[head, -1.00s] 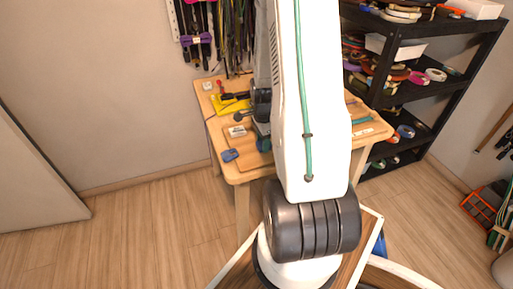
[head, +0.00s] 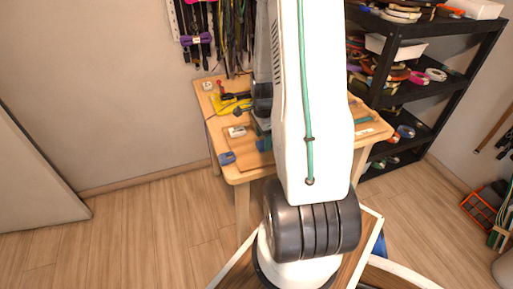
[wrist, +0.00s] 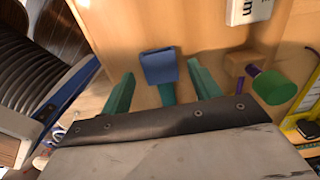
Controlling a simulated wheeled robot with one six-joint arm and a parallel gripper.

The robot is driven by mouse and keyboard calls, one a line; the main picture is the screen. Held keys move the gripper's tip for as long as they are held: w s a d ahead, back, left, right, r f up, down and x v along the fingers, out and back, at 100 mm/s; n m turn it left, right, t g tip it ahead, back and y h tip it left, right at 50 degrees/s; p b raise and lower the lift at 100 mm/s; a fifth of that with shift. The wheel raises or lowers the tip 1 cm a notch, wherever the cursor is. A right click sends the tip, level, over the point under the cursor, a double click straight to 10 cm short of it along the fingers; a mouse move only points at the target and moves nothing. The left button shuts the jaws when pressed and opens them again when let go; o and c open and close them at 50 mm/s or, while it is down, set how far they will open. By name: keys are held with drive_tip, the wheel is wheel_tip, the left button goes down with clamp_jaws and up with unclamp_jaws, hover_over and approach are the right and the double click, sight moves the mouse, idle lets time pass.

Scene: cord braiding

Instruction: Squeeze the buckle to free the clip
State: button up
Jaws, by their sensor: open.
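A blue piece, which looks like the buckle (wrist: 160,66), lies near the table edge in the wrist view. It also shows at the table's front left corner in the head view (head: 227,158). A teal strip (wrist: 167,95) runs from it toward my gripper; I cannot tell whether this is the clip. My gripper (wrist: 160,70) is open, its two teal fingers on either side of the blue piece, with gaps on both sides. In the head view my arm hides much of the gripper.
The wooden table (head: 243,176) also holds a white labelled block (head: 237,132), a green cylinder (wrist: 275,88) and yellow items (head: 232,105). A black shelf (head: 432,90) stands at right. The floor left of the table is clear.

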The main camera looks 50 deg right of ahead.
drive_tip(key=shift+r, duration=2.55)
drive_tip(key=shift+s+a+n, duration=0.15)
drive_tip(key=shift+n, duration=0.35)
drive_tip(key=s+a+r+n, duration=0.4)
drive_tip(key=a+r+n, duration=0.3)
drive_tip(key=a, duration=0.3)
drive_tip(key=s+a+r+n+t, duration=0.1)
drive_tip(key=s+a+r+n, duration=0.3)
drive_tip(key=a+r+n, duration=0.4)
drive_tip(key=s+a+r+n, duration=0.4)
drive_tip(key=a+r+n, duration=0.4)
drive_tip(key=a, duration=0.4)
drive_tip(key=shift+s+r, duration=0.15)
drive_tip(key=shift+r, duration=0.4)
drive_tip(key=shift+c, duration=0.3)
